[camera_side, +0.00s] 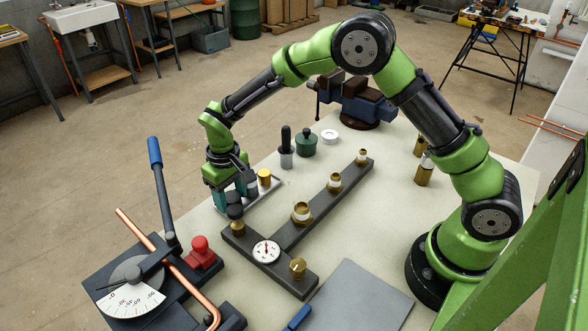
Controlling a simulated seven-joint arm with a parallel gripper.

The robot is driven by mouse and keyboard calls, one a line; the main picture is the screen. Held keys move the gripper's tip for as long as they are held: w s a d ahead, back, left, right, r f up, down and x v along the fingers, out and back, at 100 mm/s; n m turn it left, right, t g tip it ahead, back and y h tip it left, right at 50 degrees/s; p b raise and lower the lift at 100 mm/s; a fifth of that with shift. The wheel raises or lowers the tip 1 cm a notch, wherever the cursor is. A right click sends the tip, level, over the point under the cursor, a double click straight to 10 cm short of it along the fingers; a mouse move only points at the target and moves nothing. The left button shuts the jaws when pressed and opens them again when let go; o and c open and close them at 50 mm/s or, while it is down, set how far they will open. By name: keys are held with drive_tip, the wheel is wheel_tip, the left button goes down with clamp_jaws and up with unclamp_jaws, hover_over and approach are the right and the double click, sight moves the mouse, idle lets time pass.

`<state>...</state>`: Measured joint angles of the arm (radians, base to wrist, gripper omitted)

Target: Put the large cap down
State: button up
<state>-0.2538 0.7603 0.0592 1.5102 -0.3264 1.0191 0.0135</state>
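My gripper (234,200) points down over the left end of the dark bar, its teal fingers close around a dark cylindrical part. Directly below is a dark brownish cap (236,212), which looks like the large cap. It sits right above or on a brass fitting (238,228) at the bar's end. I cannot tell whether the fingers press on the cap or whether it rests on the fitting. A light tray (264,196) lies just right of the gripper, with a brass cap (264,176) upright at its far end. The gripper hides part of the tray.
The T-shaped dark bar (318,209) carries several brass fittings and a round gauge (266,251). A green pot (306,143) and vise (355,100) stand behind.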

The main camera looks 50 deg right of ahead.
sight(231, 196)
wheel_tip(231, 196, up, 13)
drive_tip(key=s+d+r+m+t+y, duration=0.1)
drive_tip(key=s+d+r+m+t, duration=0.15)
drive_tip(key=s+d+r, duration=0.55)
drive_tip(key=s+d+r+m+t, duration=0.1)
drive_tip(key=s+t, duration=0.1)
drive_tip(key=s, duration=0.5)
drive_tip(key=s+d+r+m+t+y, duration=0.1)
drive_tip(key=s+d+t, duration=0.1)
drive_tip(key=s, duration=0.6)
drive_tip(key=shift+s+t, duration=0.15)
drive_tip(key=shift+t, duration=0.2)
